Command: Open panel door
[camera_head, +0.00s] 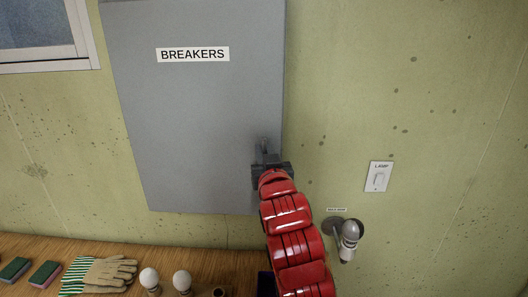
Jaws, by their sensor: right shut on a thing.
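The grey panel door (190,115) is mounted on the wall in the upper middle of the head view and carries a white BREAKERS label (193,54). It looks flush and closed. A small dark handle (264,146) is near its lower right edge. My right gripper (266,161), on a red arm from below, is at this handle and shut on it. The fingertips are small and partly hidden by the wrist. My left gripper is not in view.
A wooden bench (215,262) runs along the bottom with sponges (46,273), striped gloves (98,274) and light bulbs (150,279). A light switch (378,177) and a wall lamp (350,234) are right of the arm. A window (38,30) is upper left.

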